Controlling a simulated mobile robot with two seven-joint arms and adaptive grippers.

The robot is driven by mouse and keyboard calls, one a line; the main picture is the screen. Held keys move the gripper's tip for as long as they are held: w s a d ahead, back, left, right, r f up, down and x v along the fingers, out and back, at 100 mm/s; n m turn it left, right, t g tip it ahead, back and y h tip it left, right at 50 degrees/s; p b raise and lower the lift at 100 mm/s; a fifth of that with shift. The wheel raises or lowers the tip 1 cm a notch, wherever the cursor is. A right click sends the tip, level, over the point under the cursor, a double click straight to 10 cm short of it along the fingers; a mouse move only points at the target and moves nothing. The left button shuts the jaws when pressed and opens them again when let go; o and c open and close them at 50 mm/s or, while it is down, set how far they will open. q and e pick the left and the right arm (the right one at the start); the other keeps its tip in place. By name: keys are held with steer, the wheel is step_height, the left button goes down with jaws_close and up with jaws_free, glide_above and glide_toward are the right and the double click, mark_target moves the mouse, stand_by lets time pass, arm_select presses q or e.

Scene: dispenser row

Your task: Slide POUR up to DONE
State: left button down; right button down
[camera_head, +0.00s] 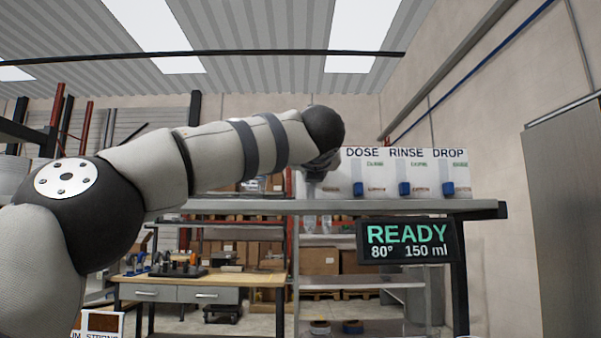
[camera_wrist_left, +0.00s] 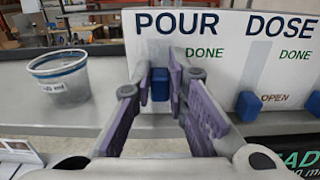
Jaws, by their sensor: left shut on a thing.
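The POUR slider is a blue knob (camera_wrist_left: 159,84) in a slot on a white panel (camera_wrist_left: 222,45). My left gripper (camera_wrist_left: 158,76) is shut on this knob, one purple-padded finger on each side. The knob sits below the green DONE word (camera_wrist_left: 203,53), and it looks higher against that word than the DOSE knob (camera_wrist_left: 247,106) does against its own. Anything low beside the POUR slot is hidden by a finger. In the head view my left gripper (camera_head: 321,166) is at the panel's left end, where my arm covers the POUR column. My right gripper is in neither view.
In the head view the DOSE, RINSE (camera_head: 404,188) and DROP (camera_head: 448,188) knobs sit low on the panel. A grey shelf (camera_head: 420,207) carries the panel. A display (camera_head: 408,242) below reads READY, 80°, 150 ml. A clear cup (camera_wrist_left: 60,79) stands left of the panel.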

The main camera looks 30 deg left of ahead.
arm_select(q)
step_height(320, 180, up, 3)
steer(key=shift+r, duration=0.1)
steer(key=shift+s, duration=0.1)
steer(key=c, duration=1.6)
jaws_free()
steer(key=shift+o, duration=0.2)
steer(key=v, duration=1.2)
